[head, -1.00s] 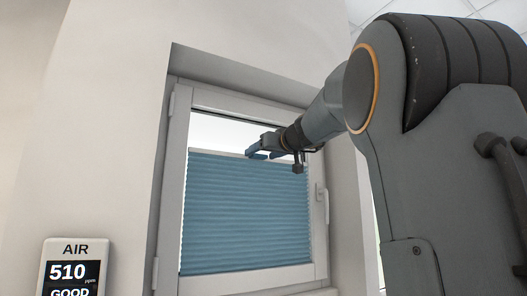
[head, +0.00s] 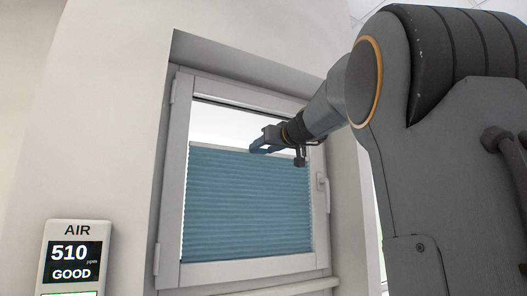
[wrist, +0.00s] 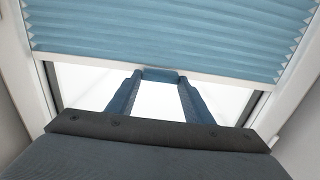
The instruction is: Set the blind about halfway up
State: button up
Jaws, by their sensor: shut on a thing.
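The blue pleated blind (head: 245,205) hangs in the white-framed window in the head view. It covers the pane from the bottom up to a pale rail (head: 215,148), with bright bare glass above.
The window frame (head: 173,190) sits in a recess in the pale wall, with a handle (head: 322,195) on its right side. A white air monitor (head: 73,228) is on the wall at lower left. My arm fills the right of the head view.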

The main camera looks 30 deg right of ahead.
notch_tip(320, 180, down, 12)
jog(key=b, duration=1.5)
jog(key=shift+r, duration=0.15)
jog(key=o, duration=1.5)
jog(key=s+b, duration=0.2)
jog(key=s, duration=0.6)
jog(key=shift+d+b, duration=0.1)
jog(key=shift+b, duration=0.25)
jog(key=shift+w, duration=0.1)
